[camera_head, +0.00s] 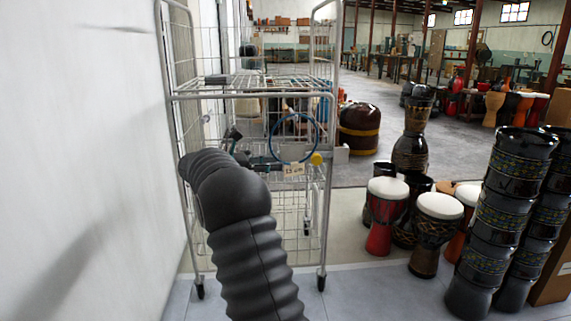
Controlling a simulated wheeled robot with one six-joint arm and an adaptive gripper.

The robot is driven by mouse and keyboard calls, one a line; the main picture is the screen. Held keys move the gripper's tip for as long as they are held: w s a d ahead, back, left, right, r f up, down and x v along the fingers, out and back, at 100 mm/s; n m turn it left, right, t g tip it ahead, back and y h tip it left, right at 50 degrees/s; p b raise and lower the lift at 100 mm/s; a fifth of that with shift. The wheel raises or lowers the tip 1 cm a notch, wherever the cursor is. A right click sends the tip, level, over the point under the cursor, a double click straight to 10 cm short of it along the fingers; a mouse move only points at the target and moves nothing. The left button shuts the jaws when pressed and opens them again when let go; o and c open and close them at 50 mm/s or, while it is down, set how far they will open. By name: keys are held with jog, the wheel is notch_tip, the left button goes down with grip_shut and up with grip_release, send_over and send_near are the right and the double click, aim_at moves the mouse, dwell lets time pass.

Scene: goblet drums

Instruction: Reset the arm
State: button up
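My arm (250,250), in a black ribbed sleeve, rises from the bottom edge and bends to the upper left in front of a wire cart. I cannot clearly make out my gripper. Small dark parts (233,136) show just past the bend of the arm; I cannot tell whether they belong to my gripper or lie on the cart. No held object can be made out.
The wire cart (328,215) stands close ahead, with a blue ring (318,140) on it. A white wall (80,160) is close on the left. Several goblet drums (437,207) and tall stacked black drums (505,210) stand on the right. Grey floor lies open farther back.

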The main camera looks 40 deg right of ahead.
jog(key=v, duration=0.5)
jog(key=shift+w+a, duration=0.1)
jog(key=shift+a, duration=0.25)
